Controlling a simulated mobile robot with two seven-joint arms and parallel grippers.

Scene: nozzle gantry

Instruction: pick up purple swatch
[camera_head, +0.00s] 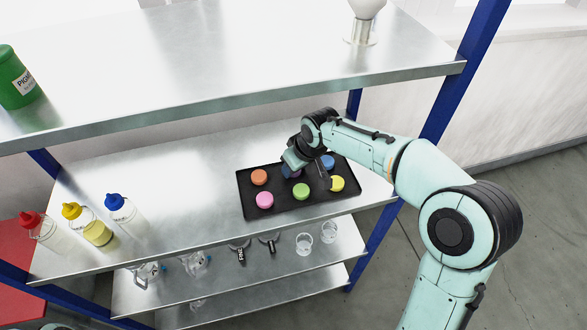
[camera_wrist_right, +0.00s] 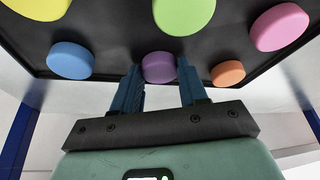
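The purple swatch (camera_wrist_right: 158,68) is a round disc on the black tray (camera_head: 281,214), between an orange and a blue one. In the head view, my right gripper (camera_head: 306,174) is over the back middle of the tray and mostly hides the purple swatch. My left gripper is not in view.
On the tray are orange (camera_head: 259,177), pink (camera_head: 265,200), green (camera_head: 301,191), yellow (camera_head: 337,184) and blue (camera_head: 327,162) swatches. Squeeze bottles (camera_head: 97,231) stand at the left of the same shelf. An upper shelf (camera_head: 240,60) overhangs the back; blue posts (camera_head: 455,85) stand right.

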